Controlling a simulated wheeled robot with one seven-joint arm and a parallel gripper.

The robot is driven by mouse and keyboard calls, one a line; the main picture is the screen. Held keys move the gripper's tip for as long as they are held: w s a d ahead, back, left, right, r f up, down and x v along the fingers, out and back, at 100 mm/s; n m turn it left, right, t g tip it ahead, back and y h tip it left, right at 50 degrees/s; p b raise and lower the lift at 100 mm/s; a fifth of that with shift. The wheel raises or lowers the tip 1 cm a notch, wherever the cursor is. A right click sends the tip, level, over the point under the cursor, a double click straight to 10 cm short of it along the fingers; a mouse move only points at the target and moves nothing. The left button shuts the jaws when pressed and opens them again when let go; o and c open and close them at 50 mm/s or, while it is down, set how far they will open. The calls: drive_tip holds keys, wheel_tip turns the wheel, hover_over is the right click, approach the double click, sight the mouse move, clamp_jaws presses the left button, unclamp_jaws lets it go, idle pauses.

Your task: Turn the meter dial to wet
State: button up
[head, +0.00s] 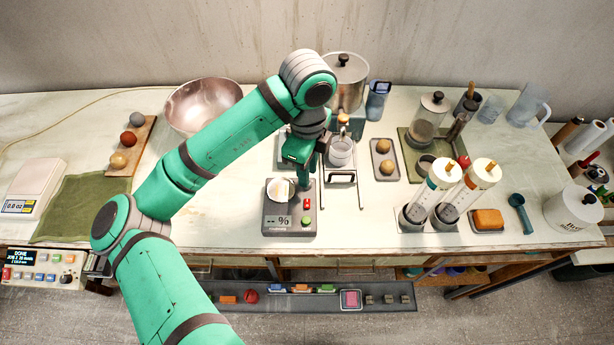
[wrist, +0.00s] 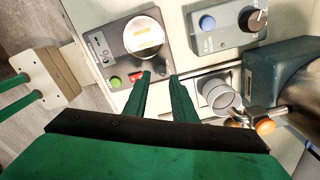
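A dark grey meter (head: 290,222) with a "-- %" display, a round pale pan, a red button and a green button stands at the front middle of the bench. It also shows in the wrist view (wrist: 112,62). Behind it, a pale box (wrist: 228,45) carries a blue button and a black pointer knob (wrist: 257,20); its lettering is too small to read, and my arm largely hides it in the head view. My gripper (head: 303,184) points down over the meter's right back edge. Its two fingers (wrist: 159,76) are apart, with nothing visibly held, close to the red button.
A steel bowl (head: 203,103) stands at the back left, and a tray with two round lumps (head: 384,160) to the right. Two clear cylinders (head: 448,190) stand farther right.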

drive_tip(key=shift+w+f, duration=0.1)
drive_tip(key=shift+f, duration=1.75)
drive_tip(key=shift+c, duration=0.7)
clamp_jaws()
drive_tip(key=shift+n, duration=0.3)
drive_tip(key=n, duration=0.9)
drive_tip(key=shift+n, duration=2.3)
